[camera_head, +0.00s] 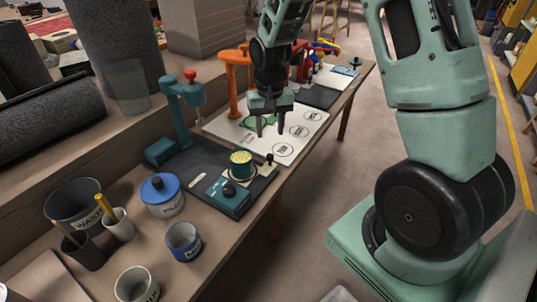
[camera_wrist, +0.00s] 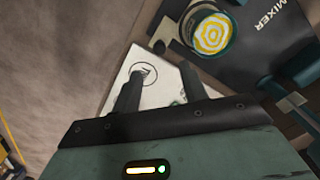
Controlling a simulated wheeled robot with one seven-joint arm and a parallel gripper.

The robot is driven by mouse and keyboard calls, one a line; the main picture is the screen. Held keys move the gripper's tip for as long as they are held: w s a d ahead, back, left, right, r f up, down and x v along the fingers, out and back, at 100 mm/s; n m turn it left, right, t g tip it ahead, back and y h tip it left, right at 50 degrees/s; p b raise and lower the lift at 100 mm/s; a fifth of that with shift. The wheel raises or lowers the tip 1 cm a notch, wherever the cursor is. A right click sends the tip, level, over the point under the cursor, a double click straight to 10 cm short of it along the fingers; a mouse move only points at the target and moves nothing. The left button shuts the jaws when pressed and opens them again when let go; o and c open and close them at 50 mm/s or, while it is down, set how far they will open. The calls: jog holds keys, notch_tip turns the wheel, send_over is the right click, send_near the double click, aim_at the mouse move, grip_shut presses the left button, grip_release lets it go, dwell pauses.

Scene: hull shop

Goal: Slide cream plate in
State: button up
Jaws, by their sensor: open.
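The cream plate (camera_head: 264,171) lies on the dark mixer mat and carries a black knob (camera_head: 270,158) at its right end. A yellow-topped tin (camera_head: 241,160) with a dark green side stands on the plate. In the wrist view the cream plate (camera_wrist: 171,28), the knob (camera_wrist: 158,47) and the tin (camera_wrist: 207,33) show at the top. My gripper (camera_head: 270,131) points down with its jaws apart and nothing between them. It is above the white board, beyond the knob and apart from it. In the wrist view its fingers (camera_wrist: 161,76) lie over the white board.
A teal press stand (camera_head: 181,97) rises at the mat's back. A teal block (camera_head: 228,196) with a black knob sits nearer the front. The white board (camera_head: 306,117) has printed circles. An orange stand (camera_head: 233,83) is behind. A blue-lidded pot (camera_head: 162,195) and several cups stand left.

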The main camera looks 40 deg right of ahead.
aim_at(270, 155)
notch_tip(270, 155, down, 9)
jog(key=shift+f+b, duration=0.1)
jog(key=shift+b, duration=0.5)
jog(key=shift+c, duration=0.3)
